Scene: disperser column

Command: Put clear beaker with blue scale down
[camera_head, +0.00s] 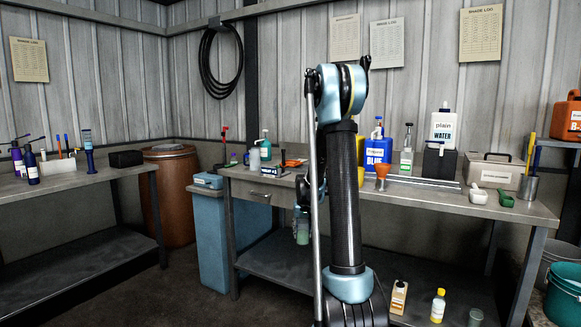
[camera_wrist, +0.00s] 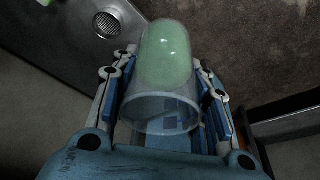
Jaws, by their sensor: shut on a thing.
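The clear beaker (camera_wrist: 165,105) is between the two fingers of my gripper (camera_wrist: 165,65) in the wrist view. It looks see-through, with pale green in its far part. Its blue scale cannot be made out. My gripper is shut on it, with a finger along each side. In the head view the beaker (camera_head: 303,233) is a small greenish shape beside my arm, in front of the workbench (camera_head: 262,190) and below its top edge. My arm hides much of the gripper there.
The bench top carries a blue jug (camera_head: 378,152), an orange funnel (camera_head: 382,172), a white water bottle (camera_head: 442,130) and a beige case (camera_head: 493,172). Small bottles stand on the lower shelf, including a yellow one (camera_head: 438,306).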

